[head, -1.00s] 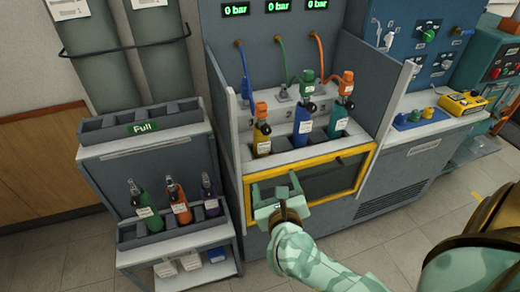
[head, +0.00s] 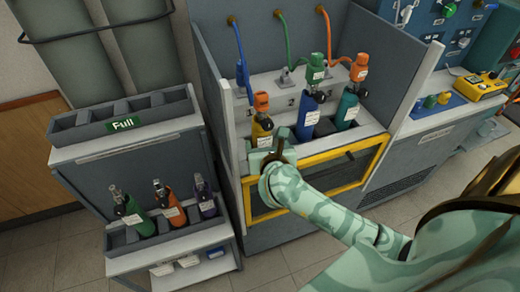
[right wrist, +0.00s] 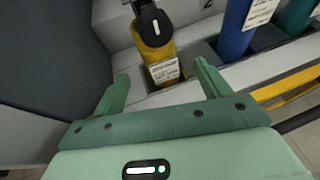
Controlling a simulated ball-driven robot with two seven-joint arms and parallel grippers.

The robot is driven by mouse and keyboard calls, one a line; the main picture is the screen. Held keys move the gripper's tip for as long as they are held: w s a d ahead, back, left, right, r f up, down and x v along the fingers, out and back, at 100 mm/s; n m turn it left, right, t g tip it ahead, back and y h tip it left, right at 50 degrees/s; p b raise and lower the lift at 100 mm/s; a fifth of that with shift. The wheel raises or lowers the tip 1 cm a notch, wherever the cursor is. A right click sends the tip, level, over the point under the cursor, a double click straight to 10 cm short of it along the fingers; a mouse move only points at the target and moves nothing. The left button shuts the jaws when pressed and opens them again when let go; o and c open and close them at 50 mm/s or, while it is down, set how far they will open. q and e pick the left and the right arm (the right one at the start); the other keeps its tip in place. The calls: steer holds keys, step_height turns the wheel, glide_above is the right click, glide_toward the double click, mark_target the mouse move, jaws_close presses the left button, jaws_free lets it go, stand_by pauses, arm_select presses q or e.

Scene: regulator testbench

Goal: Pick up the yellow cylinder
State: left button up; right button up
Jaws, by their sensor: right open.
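In the right wrist view the yellow cylinder (right wrist: 155,55) shows beyond and between the two fingers of the open right gripper (right wrist: 160,85). The fingers appear not to have closed around it. My left gripper is not in view.
A blue cylinder (head: 308,118) and a teal cylinder (head: 347,108) stand to the right in the same bench. Grey side panels flank the slots, and a yellow frame (head: 325,177) runs along the front. A rack (head: 150,242) with several cylinders stands at left.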

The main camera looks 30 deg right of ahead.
mark_target(263, 136)
steer(key=shift+w+d+f, duration=0.3)
steer(key=shift+w, duration=0.3)
steer(key=b+x, duration=0.2)
steer(key=x, duration=0.3)
steer(key=shift+w+a, duration=0.1)
steer(key=c, duration=1.3)
steer(key=shift+o, duration=0.2)
steer(key=shift+r, duration=0.25)
